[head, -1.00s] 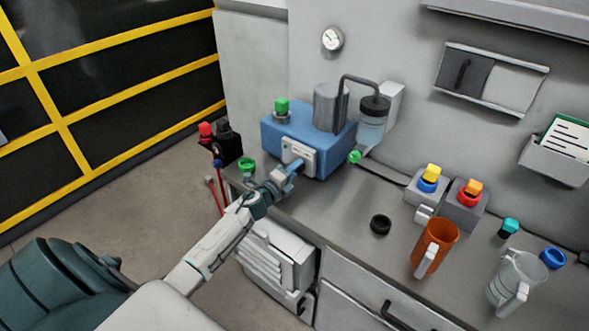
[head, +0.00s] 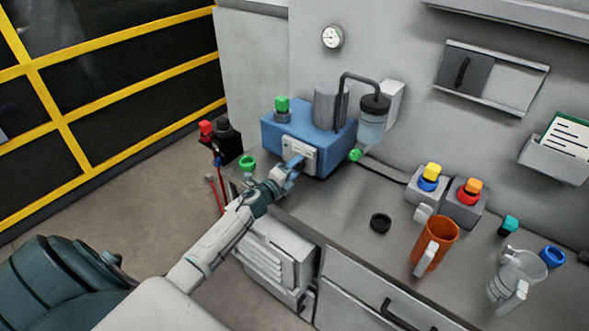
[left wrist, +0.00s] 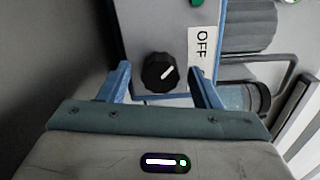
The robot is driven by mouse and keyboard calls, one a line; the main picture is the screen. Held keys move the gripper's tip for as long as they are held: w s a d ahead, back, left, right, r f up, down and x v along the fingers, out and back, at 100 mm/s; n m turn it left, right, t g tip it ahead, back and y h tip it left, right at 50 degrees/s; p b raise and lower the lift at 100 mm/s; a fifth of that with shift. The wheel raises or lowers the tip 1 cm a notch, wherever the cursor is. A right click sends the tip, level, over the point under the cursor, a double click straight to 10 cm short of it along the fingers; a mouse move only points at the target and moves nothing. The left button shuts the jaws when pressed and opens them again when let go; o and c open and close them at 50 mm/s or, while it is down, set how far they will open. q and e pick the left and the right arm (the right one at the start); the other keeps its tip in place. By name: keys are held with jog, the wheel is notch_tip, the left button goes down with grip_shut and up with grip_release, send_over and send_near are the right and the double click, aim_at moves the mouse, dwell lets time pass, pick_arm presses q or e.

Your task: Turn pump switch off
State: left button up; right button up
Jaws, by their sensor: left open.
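The blue pump unit (head: 320,150) stands at the left end of the bench in the head view, with a pale switch panel (head: 303,152) on its front. In the left wrist view a black round knob (left wrist: 158,72) with a white pointer line sits on that panel. The line points up and right, on the side of the white "OFF" label (left wrist: 202,43). My left gripper (head: 293,165) is open at the panel. In the left wrist view its blue fingers (left wrist: 161,77) stand on either side of the knob, with gaps visible. In the head view the gripper hides the knob.
A green knob (head: 247,163) is left of the gripper and a green cap (head: 355,156) right of the pump. A black ring (head: 381,224), orange mug (head: 436,243) and clear jug (head: 515,275) stand further right. Bare bench lies between.

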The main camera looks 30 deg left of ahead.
pick_arm(q)
jog(key=s+b, duration=0.1)
jog(key=s, duration=0.1)
jog(key=s+b, duration=0.1)
jog(key=s, duration=0.1)
jog(key=s+b, duration=0.1)
jog(key=s, duration=0.1)
jog(key=shift+s+a+f, duration=0.2)
jog(key=shift+a+f, duration=0.05)
jog(key=shift+f, duration=0.1)
jog(key=s+b, duration=0.3)
jog(key=shift+a+r, duration=0.1)
jog(key=shift+a, duration=0.05)
jog(key=shift+s+r+b, duration=0.1)
jog(key=shift+s+b, duration=0.35)
jog(key=shift+b, duration=0.15)
jog(key=shift+s+r, duration=0.15)
jog(key=shift+s, duration=0.1)
